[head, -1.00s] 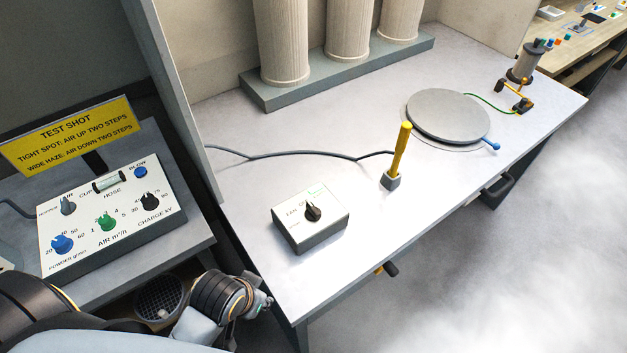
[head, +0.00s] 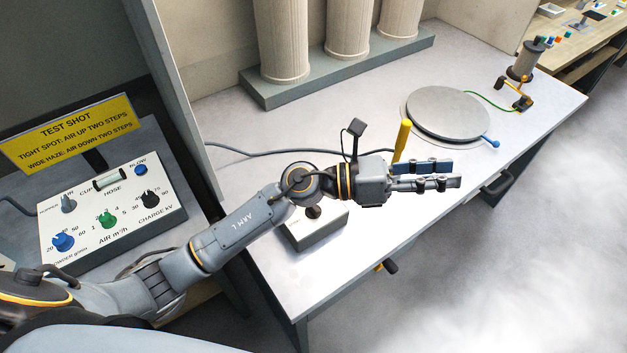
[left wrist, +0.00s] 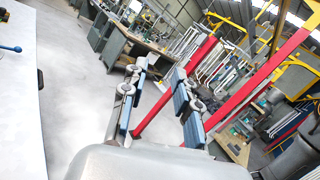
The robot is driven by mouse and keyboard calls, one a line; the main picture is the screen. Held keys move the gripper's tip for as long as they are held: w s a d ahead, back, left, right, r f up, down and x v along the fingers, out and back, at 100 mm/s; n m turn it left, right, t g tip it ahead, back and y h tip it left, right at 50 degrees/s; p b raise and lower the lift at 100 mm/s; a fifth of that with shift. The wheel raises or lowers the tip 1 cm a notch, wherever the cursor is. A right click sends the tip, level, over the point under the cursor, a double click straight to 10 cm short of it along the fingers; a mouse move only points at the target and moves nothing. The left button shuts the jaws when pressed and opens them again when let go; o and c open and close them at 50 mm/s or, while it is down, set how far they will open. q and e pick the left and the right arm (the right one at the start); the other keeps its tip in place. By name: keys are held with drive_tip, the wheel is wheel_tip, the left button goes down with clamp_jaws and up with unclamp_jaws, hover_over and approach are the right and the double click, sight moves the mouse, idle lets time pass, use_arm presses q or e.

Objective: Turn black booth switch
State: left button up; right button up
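The small grey box (head: 316,233) on the booth table carries the black switch (head: 313,211). My left arm passes over the box and hides its back part and its markings, so the switch's setting cannot be read. My left gripper (head: 455,174) is past the box to its right, in front of the yellow-handled tool, with its two fingers pointing right. In the left wrist view the fingers (left wrist: 160,72) stand apart with nothing between them. My right gripper is not in view.
The yellow-handled tool (head: 402,140) stands behind my left gripper, its base hidden. A round grey turntable (head: 447,112) lies beyond. A control panel (head: 88,226) with several knobs, one black, is at left. A grey divider (head: 180,100) separates the two tables. The right front tabletop is clear.

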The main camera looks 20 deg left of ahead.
use_arm(q)
wheel_tip(320, 180, down, 4)
drive_tip(key=s+m+g+y, duration=0.1)
drive_tip(key=m+g+y, duration=0.1)
drive_tip(key=m+g, duration=0.25)
drive_tip(key=m+y, duration=1)
drive_tip(key=y, duration=0.7)
hover_over(313, 208)
drive_tip(key=shift+g, duration=0.45)
drive_tip(key=f, duration=1.2)
drive_tip(key=shift+w+a+f, duration=0.1)
drive_tip(key=shift+w, duration=0.3)
drive_tip(key=shift+f, duration=0.45)
wheel_tip(313, 208, down, 6)
drive_tip(key=b, duration=0.4)
drive_tip(key=shift+f+b, duration=0.2)
drive_tip(key=shift+b, duration=0.2)
drive_tip(key=shift+f+b, duration=0.35)
drive_tip(key=shift+b, duration=0.05)
drive_tip(key=shift+r, duration=0.1)
drive_tip(key=shift+c, duration=0.9)
clamp_jaws()
